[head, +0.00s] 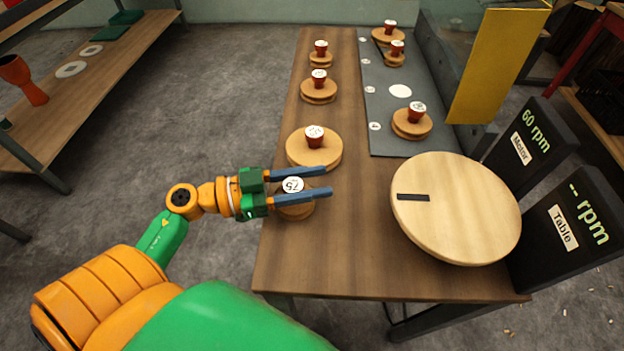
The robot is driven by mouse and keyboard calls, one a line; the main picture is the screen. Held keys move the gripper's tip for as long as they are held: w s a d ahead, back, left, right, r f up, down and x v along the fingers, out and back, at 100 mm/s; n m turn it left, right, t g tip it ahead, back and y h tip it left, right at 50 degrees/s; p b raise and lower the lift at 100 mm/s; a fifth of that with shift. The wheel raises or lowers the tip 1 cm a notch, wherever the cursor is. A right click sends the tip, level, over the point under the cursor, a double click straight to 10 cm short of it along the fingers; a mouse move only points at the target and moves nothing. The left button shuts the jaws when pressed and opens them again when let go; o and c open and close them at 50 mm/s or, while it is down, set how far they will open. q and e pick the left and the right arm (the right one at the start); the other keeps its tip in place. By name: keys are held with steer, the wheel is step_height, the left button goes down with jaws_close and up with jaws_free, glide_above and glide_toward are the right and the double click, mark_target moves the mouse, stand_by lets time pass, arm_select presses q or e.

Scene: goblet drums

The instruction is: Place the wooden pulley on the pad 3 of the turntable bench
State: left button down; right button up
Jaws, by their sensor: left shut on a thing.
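My left gripper (315,182) reaches in from the left, its two blue fingers shut on the hub of a small wooden pulley (294,212) marked 75. The pulley is near the front left edge of the turntable bench (350,262); the fingers partly hide it, and I cannot tell whether it touches the bench top. A bare white disc (400,91) on the grey plate (385,75) lies beside the third small label from the back, apparently pad 3. My right gripper is not in view.
Other wooden pulleys with red hubs stand along the bench's left side, the nearest (314,153) just behind my gripper. Another (412,127) stands on the plate in front of the white disc. A large wooden turntable (456,215) and an upright yellow panel (495,65) are at right.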

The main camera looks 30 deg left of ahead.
arm_select(q)
steer(key=shift+c, duration=2)
jaws_free()
steer(key=shift+r, duration=0.1)
